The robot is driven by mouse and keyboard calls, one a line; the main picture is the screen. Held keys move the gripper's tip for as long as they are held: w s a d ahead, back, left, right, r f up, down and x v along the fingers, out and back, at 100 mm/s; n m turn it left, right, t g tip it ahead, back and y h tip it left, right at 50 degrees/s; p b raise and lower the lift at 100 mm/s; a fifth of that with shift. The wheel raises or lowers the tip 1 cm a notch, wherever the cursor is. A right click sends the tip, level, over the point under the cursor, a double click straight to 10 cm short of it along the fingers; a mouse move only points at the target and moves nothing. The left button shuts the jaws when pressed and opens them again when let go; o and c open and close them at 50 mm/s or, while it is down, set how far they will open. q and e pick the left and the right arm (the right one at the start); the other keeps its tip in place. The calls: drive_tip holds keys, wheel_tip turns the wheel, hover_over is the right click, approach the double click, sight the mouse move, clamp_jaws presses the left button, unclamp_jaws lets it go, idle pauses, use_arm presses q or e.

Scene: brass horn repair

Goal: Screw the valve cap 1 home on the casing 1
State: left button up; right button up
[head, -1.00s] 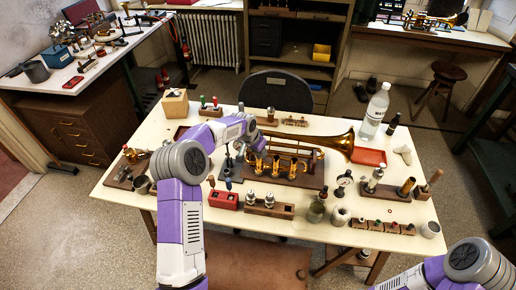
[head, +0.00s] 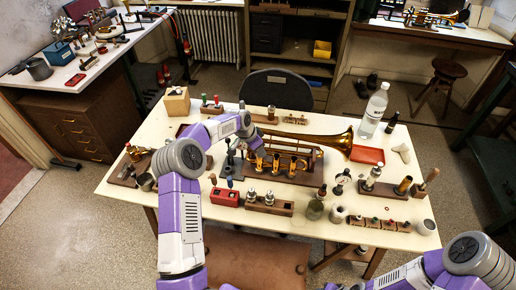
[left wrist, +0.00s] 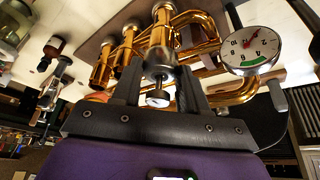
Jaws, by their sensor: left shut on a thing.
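The brass horn (head: 335,143) lies on its dark board on the white bench, with its upright valve casings in a row. My left gripper (head: 254,148) is at the left end of this row, at casing 1 (head: 259,164). In the left wrist view, the gripper (left wrist: 158,92) is shut on the silver valve cap 1 (left wrist: 158,70), one finger on each side. The cap is in line with the brass casing 1 (left wrist: 161,38) and appears to meet its end; the thread is hidden. My right arm shows at the lower right of the head view, but its gripper is out of frame.
A dial gauge (left wrist: 250,48) is close beside the gripper in the left wrist view. A red box (head: 224,197) and a wooden block with silver parts (head: 268,204) stand in front of the horn. A bottle (head: 375,110) and red tray (head: 367,155) are at the right.

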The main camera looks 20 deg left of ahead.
use_arm(q)
drive_tip(key=shift+m+h+p, duration=0.4)
drive_tip(key=shift+m+p, duration=0.2)
drive_tip(key=shift+m, duration=0.4)
drive_tip(key=m+g, duration=0.1)
drive_tip(key=m, duration=0.2)
drive_tip(key=shift+w+a+h+p, duration=0.1)
drive_tip(key=shift+h+p, duration=0.2)
drive_tip(key=shift+h, duration=0.1)
drive_tip(key=o, duration=1.2)
drive_tip(key=shift+o, duration=0.2)
